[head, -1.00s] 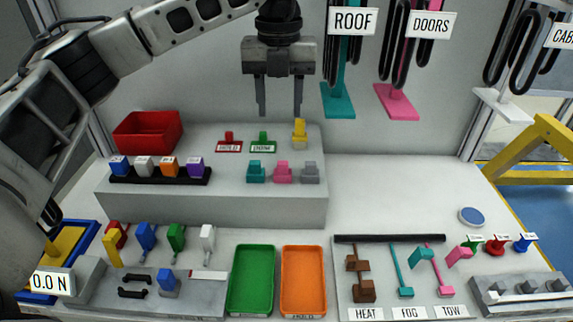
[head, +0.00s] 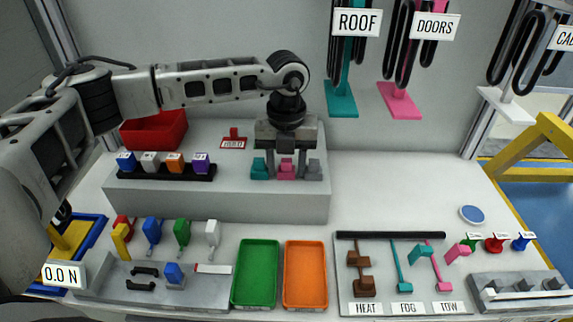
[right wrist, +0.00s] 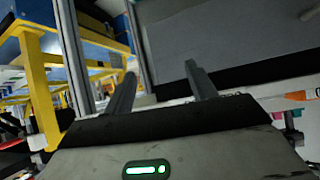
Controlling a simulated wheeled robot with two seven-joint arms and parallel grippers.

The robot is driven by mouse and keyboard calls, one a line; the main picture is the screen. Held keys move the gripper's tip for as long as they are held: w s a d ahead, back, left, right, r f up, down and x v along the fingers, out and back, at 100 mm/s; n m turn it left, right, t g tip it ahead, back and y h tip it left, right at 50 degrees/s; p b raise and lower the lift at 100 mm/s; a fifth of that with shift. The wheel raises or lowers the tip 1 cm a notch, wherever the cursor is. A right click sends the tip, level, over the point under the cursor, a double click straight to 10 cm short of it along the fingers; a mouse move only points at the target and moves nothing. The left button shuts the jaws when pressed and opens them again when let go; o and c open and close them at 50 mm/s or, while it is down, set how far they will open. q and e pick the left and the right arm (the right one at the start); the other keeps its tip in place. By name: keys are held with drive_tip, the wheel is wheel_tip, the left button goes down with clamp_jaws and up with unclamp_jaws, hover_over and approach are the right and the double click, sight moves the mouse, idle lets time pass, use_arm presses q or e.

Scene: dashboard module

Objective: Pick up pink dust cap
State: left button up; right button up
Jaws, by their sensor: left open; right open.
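The pink dust cap (head: 287,171) sits on the raised grey shelf (head: 220,205), between a teal cap (head: 260,170) and a grey cap (head: 313,171). My left gripper (head: 287,160) points down at the pink cap in the head view, its fingers open and its tips close to the row of caps. I cannot tell whether the fingers are around the pink cap or in front of or behind it. My right gripper (right wrist: 160,88) is open and empty in the right wrist view, away from the caps.
A red bin (head: 155,131) and a black rack (head: 160,172) of coloured blocks stand left on the shelf. Green (head: 257,275) and orange (head: 306,275) trays lie in front. The bench right of the shelf is mostly clear.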

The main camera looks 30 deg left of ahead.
use_arm(q)
drive_tip(key=c, duration=0.9)
